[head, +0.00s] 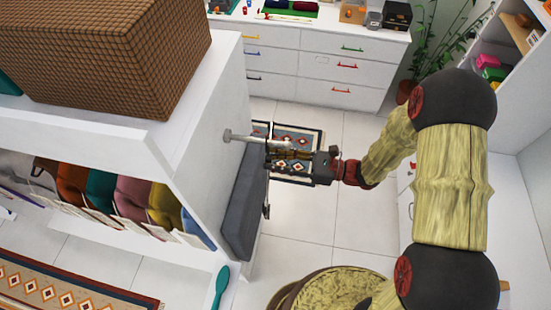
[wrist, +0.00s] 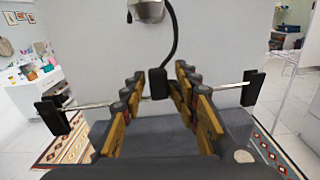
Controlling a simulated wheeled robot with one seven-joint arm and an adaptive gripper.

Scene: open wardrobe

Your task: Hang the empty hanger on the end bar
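The end bar (head: 243,138) is a short silver rod standing out from the white wardrobe's side panel; its round end shows at the top of the wrist view (wrist: 147,11). The empty hanger has a thin metal crossbar (wrist: 90,105), a black clip at each end, a black centre block (wrist: 158,83) and a black hook (wrist: 174,38). The hook curves up beside the bar and seems to pass over it. My gripper (wrist: 160,80) is open around the centre block, with gaps on both sides. In the head view my gripper (head: 275,152) is just below the bar's end, partly hiding the hanger.
A woven basket (head: 110,45) sits on the wardrobe top. Coloured clothes (head: 130,195) hang inside at left. A white drawer chest (head: 310,65) stands at the back. The tiled floor below my arm has free room.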

